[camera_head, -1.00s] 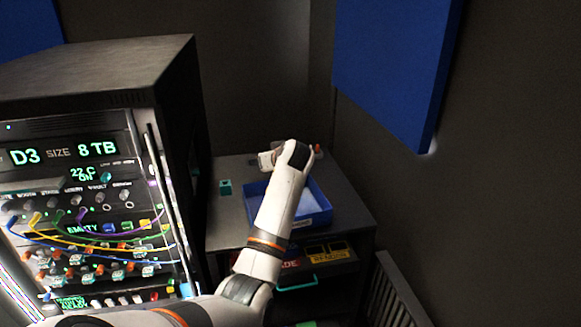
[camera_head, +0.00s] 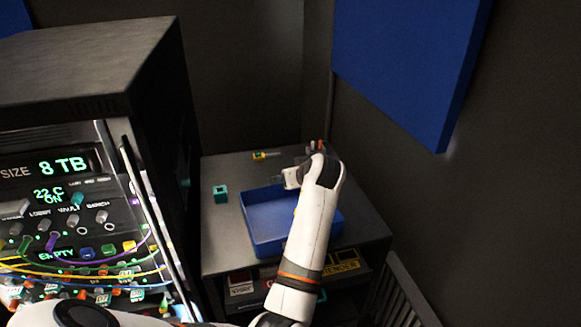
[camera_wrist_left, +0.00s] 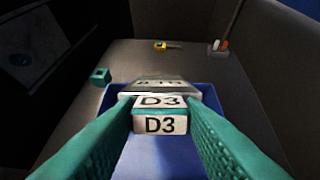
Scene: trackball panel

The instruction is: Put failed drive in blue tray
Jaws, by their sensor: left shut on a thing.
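The blue tray (camera_head: 265,222) sits on top of the low cabinet, partly hidden behind my left arm. My left gripper (camera_head: 293,178) is over the tray's far part. In the left wrist view its two teal fingers (camera_wrist_left: 160,118) are shut on a drive (camera_wrist_left: 165,124) with white labels reading D3. The tray's blue rim and floor (camera_wrist_left: 120,160) show below and around the drive. I cannot tell how high the drive is above the tray floor. My right gripper is not in view.
The rack (camera_head: 100,70) with cables and a lit display stands at left. A small teal block (camera_head: 220,194) lies left of the tray. A yellow tool (camera_head: 265,155) lies behind it. A blue wall panel (camera_head: 400,70) hangs at upper right.

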